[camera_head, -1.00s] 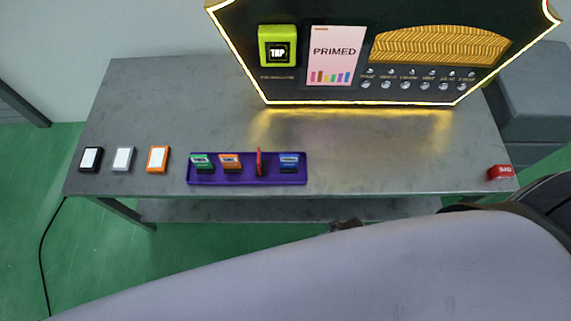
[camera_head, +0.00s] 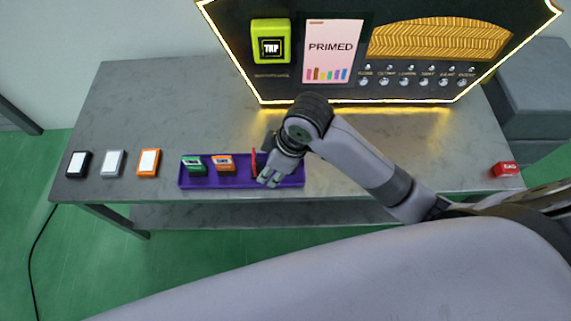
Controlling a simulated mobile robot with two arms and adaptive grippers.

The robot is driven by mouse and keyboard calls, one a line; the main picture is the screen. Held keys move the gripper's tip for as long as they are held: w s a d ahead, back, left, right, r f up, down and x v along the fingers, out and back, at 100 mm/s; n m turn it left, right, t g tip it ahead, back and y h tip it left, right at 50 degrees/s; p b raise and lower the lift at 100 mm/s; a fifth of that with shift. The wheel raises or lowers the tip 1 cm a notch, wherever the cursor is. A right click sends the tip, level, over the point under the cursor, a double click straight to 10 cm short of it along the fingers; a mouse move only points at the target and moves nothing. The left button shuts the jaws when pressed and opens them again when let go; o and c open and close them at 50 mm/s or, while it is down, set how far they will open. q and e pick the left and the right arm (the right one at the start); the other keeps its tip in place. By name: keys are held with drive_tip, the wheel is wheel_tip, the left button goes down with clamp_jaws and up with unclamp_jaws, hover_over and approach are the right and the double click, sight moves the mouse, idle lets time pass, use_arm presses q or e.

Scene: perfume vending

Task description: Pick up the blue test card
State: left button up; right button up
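The purple tray (camera_head: 222,184) lies near the front edge of the grey table. In it stand a green card (camera_head: 194,166), an orange card (camera_head: 223,164) and a thin red card (camera_head: 254,162) seen edge-on. My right gripper (camera_head: 268,179) reaches down over the right part of the tray, just right of the red card. The blue card's place is covered by the gripper and wrist, so the blue card does not show now. Whether the fingers are open or hold anything cannot be made out. My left gripper is out of view.
Black (camera_head: 78,164), grey (camera_head: 112,163) and orange (camera_head: 148,162) white-faced cards lie left of the tray. A lit machine (camera_head: 290,50) with a "PRIMED" screen and yellow-green "TAP" pad (camera_head: 271,42) stands behind. A red block (camera_head: 506,169) sits at the right edge.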

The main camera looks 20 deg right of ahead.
drive_tip(key=w+d+r+n+g+h, duration=0.2)
drive_tip(key=w+d+r+n+h, duration=0.1)
drive_tip(key=w+d+r+n, duration=0.25)
drive_tip(key=shift+m, duration=0.95)
drive_tip(key=f, duration=0.4)
drive_tip(key=w+f, duration=0.1)
drive_tip(key=f, duration=0.6)
drive_tip(key=shift+w+f+b, duration=0.15)
drive_tip(key=shift+f+b, duration=0.15)
drive_tip(key=shift+f, duration=0.05)
drive_tip(key=shift+w+f, duration=0.15)
drive_tip(key=shift+f, duration=2.85)
clamp_jaws()
